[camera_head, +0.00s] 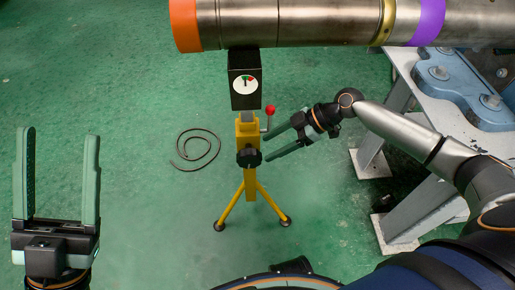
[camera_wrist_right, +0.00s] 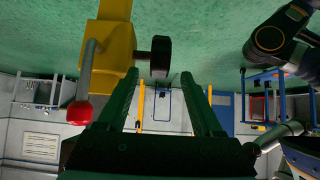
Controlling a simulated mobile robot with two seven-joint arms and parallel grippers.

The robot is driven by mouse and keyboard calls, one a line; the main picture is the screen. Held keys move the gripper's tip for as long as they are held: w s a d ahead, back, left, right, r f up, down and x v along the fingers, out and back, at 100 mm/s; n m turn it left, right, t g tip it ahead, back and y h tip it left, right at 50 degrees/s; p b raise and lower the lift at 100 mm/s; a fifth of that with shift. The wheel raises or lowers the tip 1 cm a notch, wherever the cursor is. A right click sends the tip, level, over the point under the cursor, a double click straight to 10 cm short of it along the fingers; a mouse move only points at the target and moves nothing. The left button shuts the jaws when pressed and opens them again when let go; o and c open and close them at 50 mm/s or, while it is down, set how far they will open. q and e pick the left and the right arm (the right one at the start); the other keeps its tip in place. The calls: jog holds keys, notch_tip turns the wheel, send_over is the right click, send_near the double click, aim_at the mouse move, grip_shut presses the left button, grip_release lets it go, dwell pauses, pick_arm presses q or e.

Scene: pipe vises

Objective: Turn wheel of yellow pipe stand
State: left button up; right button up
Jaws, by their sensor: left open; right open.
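The yellow pipe stand (camera_head: 248,186) stands upright on three splayed legs under a large pipe. Its black wheel (camera_head: 249,157) sits on the front of the post. A red-balled crank (camera_head: 270,111) is at the upper right of the post. My right gripper (camera_head: 266,148) is open and empty, just right of the wheel, fingers pointing left. In the right wrist view, the wheel (camera_wrist_right: 160,57) is lined up between my open fingertips (camera_wrist_right: 158,75); contact cannot be told. The red ball (camera_wrist_right: 79,112) hangs left of the fingers there. My left gripper (camera_head: 59,134) is open and empty at the far left.
The metal pipe (camera_head: 300,22) with orange, yellow and purple bands crosses above. A cable coil (camera_head: 198,150) lies on the green floor. A grey table (camera_head: 425,95) stands right.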

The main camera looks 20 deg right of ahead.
jog(key=v, duration=0.4)
jog(key=shift+d+r+p, duration=0.2)
jog(key=shift+d+p, duration=0.05)
jog(key=shift+p, duration=0.1)
dwell(1.2)
